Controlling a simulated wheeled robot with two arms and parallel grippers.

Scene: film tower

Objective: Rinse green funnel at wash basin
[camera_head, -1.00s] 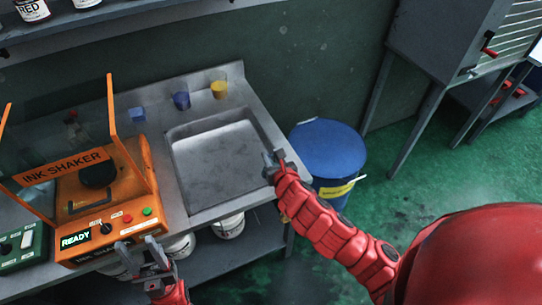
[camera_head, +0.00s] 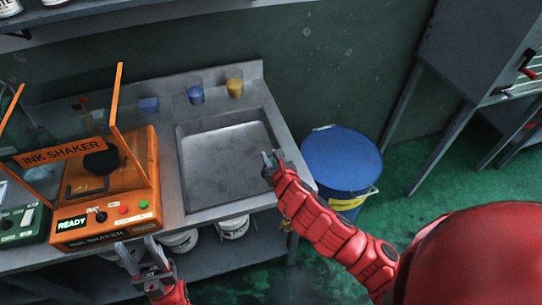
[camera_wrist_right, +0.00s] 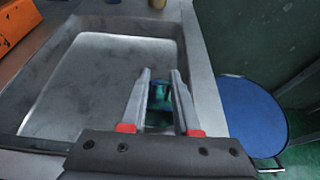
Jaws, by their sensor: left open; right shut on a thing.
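The wash basin (camera_head: 228,160) is a grey metal sink set in the counter, and its inside looks empty. My right gripper (camera_head: 268,160) is over the basin's right rim in the head view. In the right wrist view, the gripper (camera_wrist_right: 160,85) is shut on a small dark green-teal thing, the green funnel (camera_wrist_right: 160,98), between its fingers. The funnel's shape is mostly hidden, and I cannot make it out in the head view. My left gripper (camera_head: 145,255) is open and empty at the counter's front edge, below the ink shaker.
The orange ink shaker (camera_head: 105,190) stands left of the basin, its display reading READY. A blue cup (camera_head: 195,95), a yellow cup (camera_head: 235,88) and a blue block (camera_head: 149,105) stand behind. A blue drum (camera_head: 342,165) is right of the counter. White buckets (camera_head: 233,228) sit below.

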